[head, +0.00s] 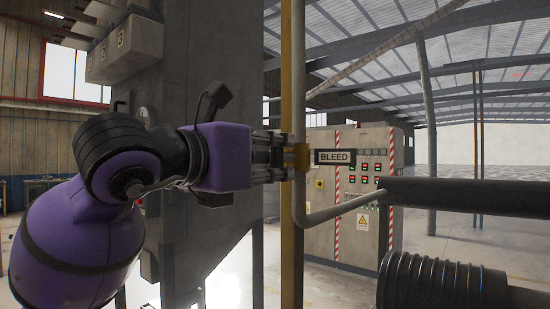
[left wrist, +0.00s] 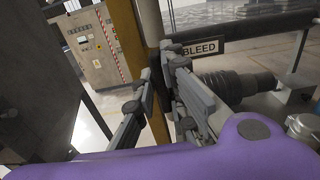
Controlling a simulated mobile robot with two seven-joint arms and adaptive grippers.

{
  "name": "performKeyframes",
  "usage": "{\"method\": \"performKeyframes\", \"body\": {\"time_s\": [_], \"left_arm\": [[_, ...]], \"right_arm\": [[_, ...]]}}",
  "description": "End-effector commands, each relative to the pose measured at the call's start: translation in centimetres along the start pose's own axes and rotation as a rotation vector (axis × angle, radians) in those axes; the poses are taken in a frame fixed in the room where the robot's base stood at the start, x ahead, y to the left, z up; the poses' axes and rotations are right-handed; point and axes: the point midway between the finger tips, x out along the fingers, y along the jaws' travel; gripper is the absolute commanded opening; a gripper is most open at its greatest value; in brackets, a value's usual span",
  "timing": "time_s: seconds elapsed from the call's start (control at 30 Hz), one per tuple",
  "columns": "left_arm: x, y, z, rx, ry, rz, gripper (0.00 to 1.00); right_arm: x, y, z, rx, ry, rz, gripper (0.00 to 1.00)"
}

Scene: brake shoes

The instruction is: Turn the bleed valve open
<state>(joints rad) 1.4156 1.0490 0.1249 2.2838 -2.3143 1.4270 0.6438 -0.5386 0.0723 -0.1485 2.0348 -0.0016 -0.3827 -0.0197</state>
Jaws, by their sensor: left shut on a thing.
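The bleed valve (head: 299,157) shows as a small yellow-brown piece against the vertical pipe, just left of the BLEED sign (head: 336,157). My left gripper (head: 285,158) reaches in from the left, its fingers at the valve. It is shut on the valve, whose gripped part is mostly hidden by the fingers. In the left wrist view, my left gripper (left wrist: 165,62) has its fingertips beside the yellow post (left wrist: 127,45), and the BLEED sign (left wrist: 202,48) is just right of them. The valve's turn angle cannot be made out. My right gripper is not in view.
A grey pipe (head: 345,206) bends right below the sign. A thick dark bar (head: 470,196) and a ribbed dark cylinder (head: 435,283) fill the right side. A control cabinet (head: 345,232) stands behind. A large grey housing (head: 185,90) rises behind my left arm.

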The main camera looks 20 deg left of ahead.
Motion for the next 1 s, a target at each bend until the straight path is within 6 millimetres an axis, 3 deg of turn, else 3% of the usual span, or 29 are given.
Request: {"method": "performKeyframes", "body": {"time_s": [0.43, 0.47, 0.6, 1.0], "left_arm": [[0.09, -0.27, -0.41, -0.011, 0.01, -0.007, 0.0], [0.09, -0.27, -0.41, -0.011, 0.01, -0.007, 0.13], [0.07, -0.21, -0.31, -0.011, 0.007, -0.006, 0.28], [-0.76, -0.04, -0.06, -0.01, 0.001, -0.002, 0.28]], "right_arm": [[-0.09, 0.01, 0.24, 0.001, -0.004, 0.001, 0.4], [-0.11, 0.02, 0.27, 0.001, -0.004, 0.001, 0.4], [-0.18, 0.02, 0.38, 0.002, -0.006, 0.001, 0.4], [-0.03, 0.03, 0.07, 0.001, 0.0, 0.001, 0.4]]}}
